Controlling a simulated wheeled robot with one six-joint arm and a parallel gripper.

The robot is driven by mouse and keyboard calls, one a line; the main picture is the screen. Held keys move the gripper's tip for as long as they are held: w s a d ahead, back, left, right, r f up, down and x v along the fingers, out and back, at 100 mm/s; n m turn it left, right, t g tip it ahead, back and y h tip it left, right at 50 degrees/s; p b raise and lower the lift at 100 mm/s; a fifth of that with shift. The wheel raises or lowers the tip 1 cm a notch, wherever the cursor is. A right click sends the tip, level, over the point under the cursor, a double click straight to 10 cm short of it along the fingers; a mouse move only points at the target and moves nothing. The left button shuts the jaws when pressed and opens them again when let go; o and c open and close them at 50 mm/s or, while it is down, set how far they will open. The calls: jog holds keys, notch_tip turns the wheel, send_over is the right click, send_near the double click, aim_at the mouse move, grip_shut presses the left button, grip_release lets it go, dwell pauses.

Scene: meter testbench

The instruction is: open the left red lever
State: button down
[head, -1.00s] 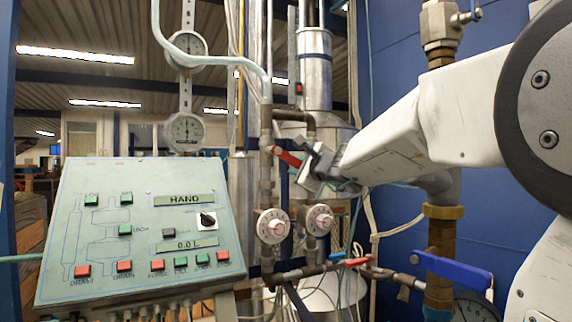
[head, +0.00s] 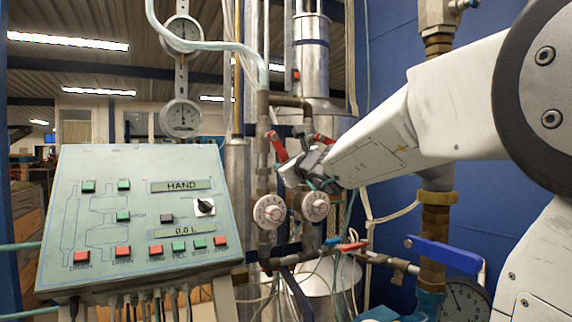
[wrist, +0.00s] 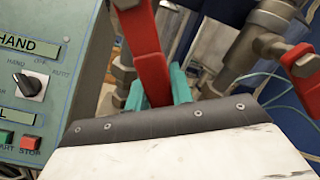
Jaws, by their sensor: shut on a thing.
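The left red lever (head: 277,147) sits on the left vertical pipe above the white dials, steeply tilted in the head view. In the wrist view the red lever (wrist: 147,50) runs down between the two teal fingers of my gripper (wrist: 158,92), which are shut on it. In the head view my gripper (head: 294,170) is at the lever's lower end, and its fingers are partly hidden. A second red lever (head: 322,138) shows just to the right, and in the wrist view it is at the right edge (wrist: 300,62), apart from my gripper.
The green control panel (head: 130,215) stands left of the pipes. Two white dials (head: 269,211) sit below the levers. A blue lever (head: 450,253) is at lower right. Pipes, cables and a metal cylinder (head: 313,70) crowd the area behind.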

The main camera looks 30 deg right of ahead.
dwell(0.3)
jog(key=c, duration=1.2)
grip_release()
